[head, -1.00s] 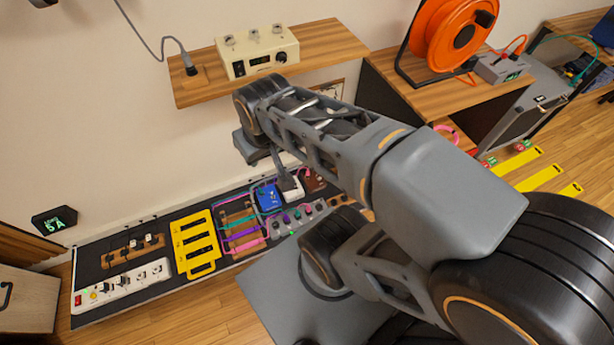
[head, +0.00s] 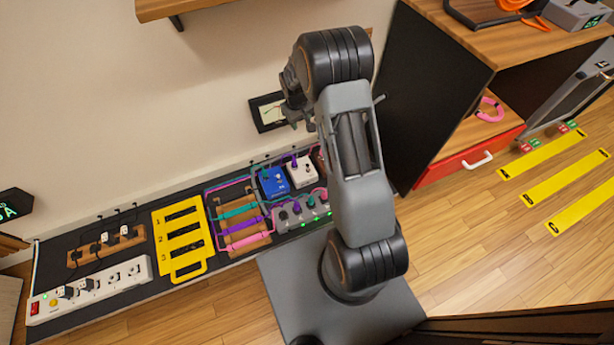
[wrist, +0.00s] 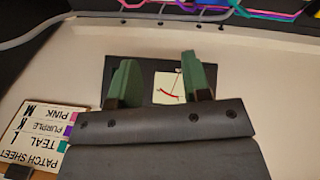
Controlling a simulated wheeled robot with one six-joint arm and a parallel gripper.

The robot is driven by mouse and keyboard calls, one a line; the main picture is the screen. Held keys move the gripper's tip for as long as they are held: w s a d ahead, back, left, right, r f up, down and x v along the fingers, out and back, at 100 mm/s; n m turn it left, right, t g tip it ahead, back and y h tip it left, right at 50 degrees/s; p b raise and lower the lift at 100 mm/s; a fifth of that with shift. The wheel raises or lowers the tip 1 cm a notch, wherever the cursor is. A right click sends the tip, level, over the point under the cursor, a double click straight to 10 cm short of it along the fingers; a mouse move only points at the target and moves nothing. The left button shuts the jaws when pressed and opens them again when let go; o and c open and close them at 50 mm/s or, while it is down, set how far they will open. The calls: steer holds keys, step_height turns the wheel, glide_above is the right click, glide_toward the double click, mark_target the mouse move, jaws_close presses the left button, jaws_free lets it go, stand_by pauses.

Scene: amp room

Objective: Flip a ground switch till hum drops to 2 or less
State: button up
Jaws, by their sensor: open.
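My gripper (head: 294,112) is in front of the wall, above the pedal board. Its two green fingers (wrist: 158,65) are apart and empty in the wrist view. A black-framed meter (head: 267,112) hangs on the wall by it. In the wrist view the meter's pale dial (wrist: 168,88), with a red arc and thin needle, shows between the fingers; its scale is unreadable. Blue (head: 272,182) and white (head: 302,172) boxes stand on the board (head: 125,284) beside a grey box (head: 300,212) with several knobs and green lights. I cannot tell which part is a ground switch.
A patch sheet (wrist: 40,125) is on the wall, partly cut off. The board also bears a yellow slotted frame (head: 180,238), colored cables and a white power strip (head: 90,290). A wooden cabinet (head: 450,150) with a red drawer stands right. Yellow strips (head: 570,188) lie on the floor.

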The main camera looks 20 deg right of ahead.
mark_target(308, 166)
steer(key=shift+n+g, duration=0.3)
steer(key=shift+g, duration=0.1)
steer(key=d+f+b, duration=0.1)
steer(key=f+b, duration=0.2)
steer(key=f, duration=0.7)
steer(key=w+d+f+b, duration=0.1)
steer(key=f+b, duration=0.2)
steer(key=f, duration=0.8)
steer(key=d+f+b, duration=0.1)
steer(key=f+b, duration=0.3)
steer(key=f, duration=0.6)
steer(key=shift+w+d+f, duration=0.35)
steer(key=shift+c, duration=0.2)
jaws_close()
steer(key=shift+s+r+t+p, duration=0.1)
steer(key=shift+s+t+p, duration=0.2)
steer(key=shift+t, duration=0.3)
steer(key=shift+f+t+b, duration=0.35)
steer(key=shift+t+b, duration=0.25)
steer(key=shift+b, duration=0.4)
steer(key=shift+s+r+t+b, duration=0.15)
steer(key=shift+r+t+b, duration=0.15)
steer(key=shift+r+t, duration=0.1)
